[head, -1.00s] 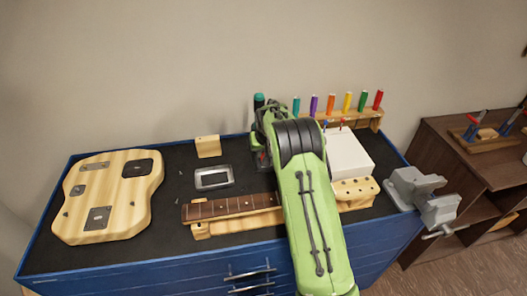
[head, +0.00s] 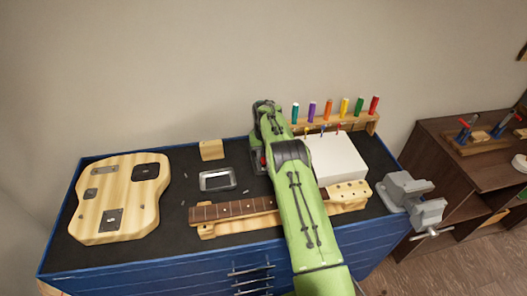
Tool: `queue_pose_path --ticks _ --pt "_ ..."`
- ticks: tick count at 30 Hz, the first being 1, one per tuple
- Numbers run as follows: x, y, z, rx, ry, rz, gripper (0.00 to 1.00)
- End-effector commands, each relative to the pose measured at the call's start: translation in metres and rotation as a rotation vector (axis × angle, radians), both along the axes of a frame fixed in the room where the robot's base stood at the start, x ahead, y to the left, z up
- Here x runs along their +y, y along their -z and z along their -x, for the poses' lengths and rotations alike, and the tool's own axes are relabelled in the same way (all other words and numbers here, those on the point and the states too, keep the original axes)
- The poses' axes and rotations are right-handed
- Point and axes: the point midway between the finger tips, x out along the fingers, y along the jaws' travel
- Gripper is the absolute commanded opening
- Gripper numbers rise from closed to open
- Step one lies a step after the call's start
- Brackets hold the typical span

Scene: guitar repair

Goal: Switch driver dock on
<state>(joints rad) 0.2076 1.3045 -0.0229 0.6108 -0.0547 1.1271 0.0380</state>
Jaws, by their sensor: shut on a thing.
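My green arm (head: 302,225) reaches from the bottom edge across the blue workbench to its back edge. The arm's far end bends down there, and my gripper is hidden behind it. A small dark part with a red spot (head: 263,160) shows at the left edge of the arm. I cannot tell whether it belongs to the driver dock or to my arm. The driver dock cannot be made out clearly, and its switch is not visible.
A guitar body (head: 120,197) lies at the left of the bench. A metal tray (head: 217,180), a wooden block (head: 211,149) and a guitar neck (head: 232,209) lie in the middle. A white box (head: 336,158), a screwdriver rack (head: 357,124) and a grey vise (head: 412,200) are at the right.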

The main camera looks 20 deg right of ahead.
Motion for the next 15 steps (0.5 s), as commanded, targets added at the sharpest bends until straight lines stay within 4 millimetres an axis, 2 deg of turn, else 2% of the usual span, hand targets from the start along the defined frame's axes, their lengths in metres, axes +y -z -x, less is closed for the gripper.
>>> queue_pose_path --ticks 8,9,13,15 --pt "-0.0001 -0.0007 -0.0003 0.0 0.0 0.0 0.0" --pt "-0.0001 -0.0008 -0.0003 0.0 0.0 0.0 0.28" --pt "0.0 -0.0005 -0.0002 0.0 0.0 0.0 0.48" --pt "0.0 -0.0004 -0.0002 0.0 0.0 0.0 0.49"
